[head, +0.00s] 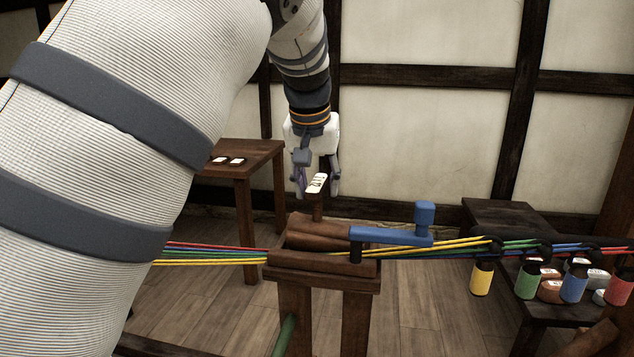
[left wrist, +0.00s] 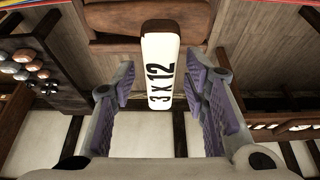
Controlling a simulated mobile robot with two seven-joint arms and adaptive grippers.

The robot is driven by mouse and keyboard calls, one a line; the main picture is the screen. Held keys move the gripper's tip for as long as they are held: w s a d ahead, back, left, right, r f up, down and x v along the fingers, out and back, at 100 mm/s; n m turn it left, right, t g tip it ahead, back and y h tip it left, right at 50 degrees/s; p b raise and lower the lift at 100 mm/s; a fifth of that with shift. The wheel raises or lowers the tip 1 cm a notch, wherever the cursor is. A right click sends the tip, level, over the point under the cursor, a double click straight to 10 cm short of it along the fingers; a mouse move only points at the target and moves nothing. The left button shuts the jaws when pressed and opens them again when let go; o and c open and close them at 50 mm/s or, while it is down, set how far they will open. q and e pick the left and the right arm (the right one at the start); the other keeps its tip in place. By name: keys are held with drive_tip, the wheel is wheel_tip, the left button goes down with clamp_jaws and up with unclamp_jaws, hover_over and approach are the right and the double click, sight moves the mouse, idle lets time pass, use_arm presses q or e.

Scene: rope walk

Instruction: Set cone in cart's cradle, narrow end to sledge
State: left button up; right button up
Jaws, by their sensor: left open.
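A brown wooden body (head: 312,228), which looks like the cone, lies on top of the wooden cart (head: 322,285). A stem rises from it to a white plate marked "3 x 12" (head: 316,184). The plate also shows in the left wrist view (left wrist: 163,65), with brown rounded wood (left wrist: 120,18) behind it. My left gripper (head: 318,190) is open around the plate from above. In the left wrist view its fingers (left wrist: 160,85) stand apart on both sides with gaps. I cannot tell which end of the cone is narrow. The sledge cannot be made out. My right gripper is not in view.
A blue crank (head: 392,236) stands on the cart's right. Coloured strands (head: 215,254) run left and right from it. Yellow (head: 481,278), green and other bobbins hang at the right by a dark bench (head: 500,212). A side table (head: 250,150) with tags stands behind left.

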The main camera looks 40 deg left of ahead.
use_arm(q)
drive_tip(key=v, duration=1.2)
